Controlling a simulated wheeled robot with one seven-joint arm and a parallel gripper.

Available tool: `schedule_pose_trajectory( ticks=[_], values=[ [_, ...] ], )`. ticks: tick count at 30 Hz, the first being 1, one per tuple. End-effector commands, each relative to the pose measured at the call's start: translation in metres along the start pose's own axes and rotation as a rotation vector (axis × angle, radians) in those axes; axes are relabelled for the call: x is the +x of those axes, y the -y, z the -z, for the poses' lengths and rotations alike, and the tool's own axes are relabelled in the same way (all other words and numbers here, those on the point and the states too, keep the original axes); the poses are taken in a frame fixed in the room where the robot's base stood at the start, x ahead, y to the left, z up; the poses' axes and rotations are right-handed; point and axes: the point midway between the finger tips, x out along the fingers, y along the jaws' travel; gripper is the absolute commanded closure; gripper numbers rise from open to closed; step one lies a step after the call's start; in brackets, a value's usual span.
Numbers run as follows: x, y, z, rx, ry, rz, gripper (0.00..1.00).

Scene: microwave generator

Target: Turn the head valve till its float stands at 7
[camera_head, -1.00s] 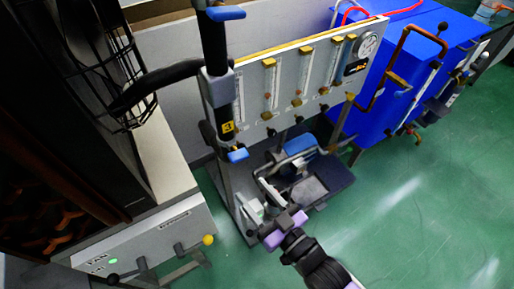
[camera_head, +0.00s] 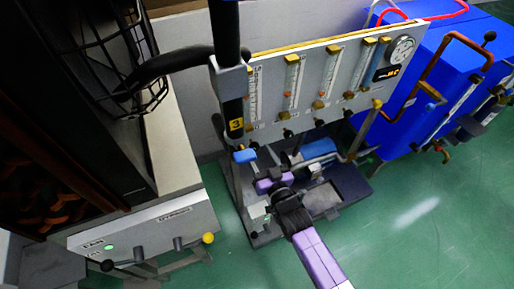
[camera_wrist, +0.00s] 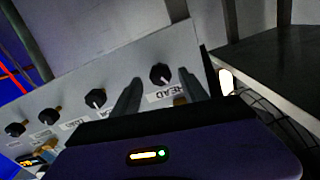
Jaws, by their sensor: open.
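A grey flowmeter panel (camera_head: 310,80) with several upright tubes stands behind my arm in the head view. In the wrist view the black head valve knob (camera_wrist: 160,73) has a white pointer line and sits above a HEAD label (camera_wrist: 176,92). My gripper (camera_wrist: 160,80) is open, with one finger on each side of the knob in the picture. The knob looks beyond the fingertips, and I see no contact. In the head view my gripper (camera_head: 272,182) is below the panel's left part. The leftmost tube (camera_head: 253,92) is small there; its float reading cannot be told.
Several similar knobs, one of them here (camera_wrist: 96,98), line the panel to the left in the wrist view. A blue cabinet (camera_head: 425,95) is at right. Green floor (camera_head: 420,230) is open at front right.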

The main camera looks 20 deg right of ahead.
Motion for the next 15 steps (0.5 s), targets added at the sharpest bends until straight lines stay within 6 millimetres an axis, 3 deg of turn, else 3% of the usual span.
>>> schedule_pose_trajectory(
  ticks=[6,15],
  values=[
    [0.024,0.000,0.000,0.000,-0.001,0.000,0.48],
    [0.028,0.000,0.000,0.000,0.000,0.000,0.48]
  ],
)
